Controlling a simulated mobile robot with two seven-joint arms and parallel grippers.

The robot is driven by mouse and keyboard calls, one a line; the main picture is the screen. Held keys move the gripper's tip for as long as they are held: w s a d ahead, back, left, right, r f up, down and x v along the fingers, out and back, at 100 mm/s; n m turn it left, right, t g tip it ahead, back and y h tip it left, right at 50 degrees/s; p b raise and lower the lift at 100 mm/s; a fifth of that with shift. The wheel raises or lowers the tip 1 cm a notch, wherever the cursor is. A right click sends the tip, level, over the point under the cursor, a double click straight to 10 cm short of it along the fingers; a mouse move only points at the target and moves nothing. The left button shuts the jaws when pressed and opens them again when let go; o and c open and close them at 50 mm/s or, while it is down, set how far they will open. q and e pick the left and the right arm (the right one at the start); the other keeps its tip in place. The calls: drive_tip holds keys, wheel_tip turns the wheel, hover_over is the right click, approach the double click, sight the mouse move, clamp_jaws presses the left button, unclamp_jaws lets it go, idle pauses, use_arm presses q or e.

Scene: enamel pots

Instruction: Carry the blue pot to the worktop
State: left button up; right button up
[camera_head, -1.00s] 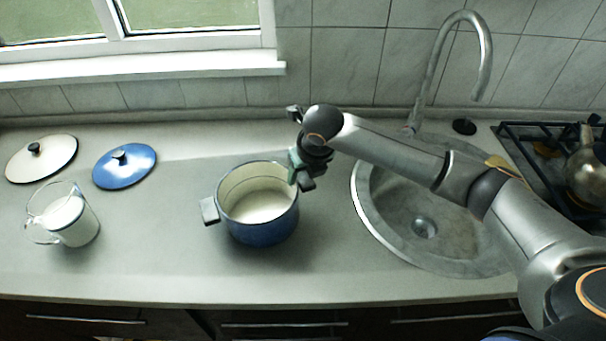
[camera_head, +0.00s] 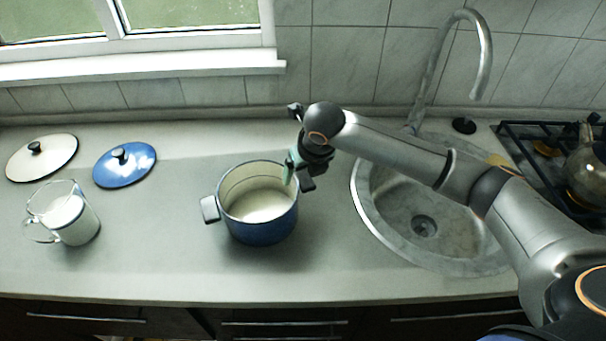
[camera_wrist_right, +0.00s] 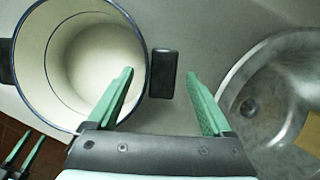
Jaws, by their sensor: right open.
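The blue pot (camera_head: 262,228) stands upright on the worktop (camera_head: 170,265), left of the sink. It has no lid on, and its pale inside shows. Its left handle (camera_head: 210,209) is in plain view; in the head view the right one is hidden by my gripper. My right gripper (camera_head: 298,172) is at the pot's right rim. In the right wrist view the pot (camera_wrist_right: 82,58) is at the left, and its dark handle (camera_wrist_right: 163,74) lies between the open green fingers (camera_wrist_right: 160,95), just beyond their tips. My left gripper is not seen in the head view.
A blue lid (camera_head: 125,168) and a cream lid (camera_head: 42,158) lie at the back left. A glass jug (camera_head: 66,214) with white contents stands at the left. The sink (camera_head: 425,220) with its tap (camera_head: 484,60) is right of the pot; a kettle (camera_head: 588,168) is on the hob (camera_head: 535,150).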

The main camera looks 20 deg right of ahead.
drive_tip(key=v, duration=1)
drive_tip(key=shift+s+r, duration=0.25)
drive_tip(key=shift+r, duration=0.1)
